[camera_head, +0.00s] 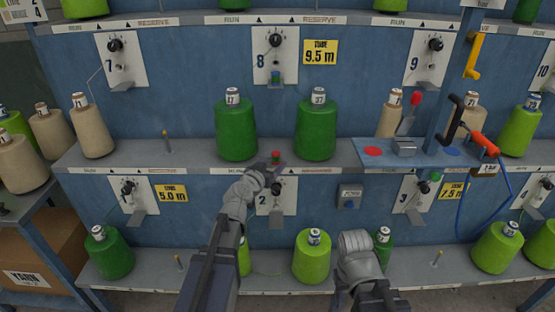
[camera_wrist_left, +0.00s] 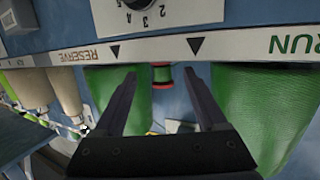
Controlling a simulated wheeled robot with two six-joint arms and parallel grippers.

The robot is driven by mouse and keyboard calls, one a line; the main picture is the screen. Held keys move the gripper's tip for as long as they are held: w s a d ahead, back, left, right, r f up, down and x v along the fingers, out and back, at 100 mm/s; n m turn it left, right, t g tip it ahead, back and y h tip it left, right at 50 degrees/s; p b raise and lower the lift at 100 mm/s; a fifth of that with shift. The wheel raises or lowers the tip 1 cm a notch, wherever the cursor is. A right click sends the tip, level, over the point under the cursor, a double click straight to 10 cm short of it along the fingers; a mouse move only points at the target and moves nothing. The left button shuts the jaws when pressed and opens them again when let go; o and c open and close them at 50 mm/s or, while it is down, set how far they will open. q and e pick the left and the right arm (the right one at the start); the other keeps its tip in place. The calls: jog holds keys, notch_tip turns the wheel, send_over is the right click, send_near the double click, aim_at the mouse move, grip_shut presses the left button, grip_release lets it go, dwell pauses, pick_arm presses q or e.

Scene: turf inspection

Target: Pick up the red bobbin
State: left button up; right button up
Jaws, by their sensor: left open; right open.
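The small red bobbin (camera_head: 276,154) stands on the middle shelf between two large green cones. It also shows in the left wrist view (camera_wrist_left: 162,74), red at its ends with a dark green middle. My left gripper (camera_head: 270,166) is right in front of it at the shelf edge. In the left wrist view the two fingers of my left gripper (camera_wrist_left: 161,80) are apart, and the bobbin lies between their lines near the tips. No contact shows. My right arm is low in the head view, and its fingers are not visible.
A green cone (camera_head: 236,126) stands left of the bobbin and another (camera_head: 316,126) right of it, leaving a narrow gap. The shelf's label strip (camera_head: 120,171) runs along its front edge. A blue side stand (camera_head: 420,152) with a red-handled tool is further right.

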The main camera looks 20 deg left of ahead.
aim_at(279, 154)
pick_arm(q)
jog(key=shift+x, duration=1.1)
jog(key=shift+w, duration=0.35)
jog(key=x, duration=0.4)
jog(key=shift+w+r, duration=0.2)
jog(key=shift+w, duration=0.1)
jog(key=shift+s, duration=0.1)
grip_shut()
